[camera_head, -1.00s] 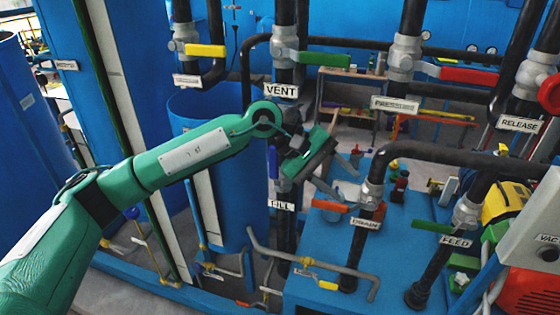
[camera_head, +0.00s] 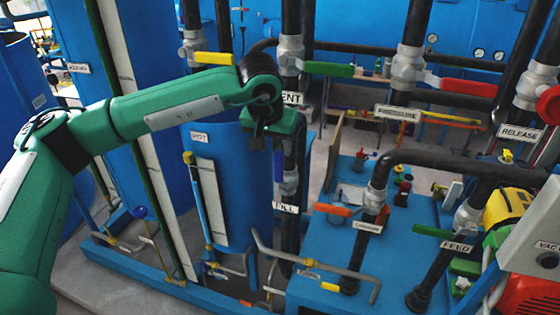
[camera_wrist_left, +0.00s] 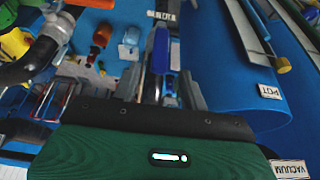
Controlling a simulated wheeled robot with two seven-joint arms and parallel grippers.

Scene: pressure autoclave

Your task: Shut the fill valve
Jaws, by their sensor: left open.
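The fill valve has a blue lever (camera_head: 279,165) hanging upright alongside its dark vertical pipe, above the FILL label (camera_head: 286,208). My left gripper (camera_head: 268,138) is just above and in front of this lever in the head view; its fingers are mostly hidden by its own body. In the left wrist view the blue lever (camera_wrist_left: 160,50) lies between the lines of the two open grey fingers (camera_wrist_left: 161,88), apart from both as far as I can tell. The gripper is empty. My right gripper is not in view.
The green VENT lever (camera_head: 328,69) and yellow lever (camera_head: 213,58) are close above. The blue POT tank (camera_head: 232,190) stands left of the fill pipe. The orange DRAIN lever (camera_head: 333,210) and a black bent pipe (camera_head: 440,158) are to the right.

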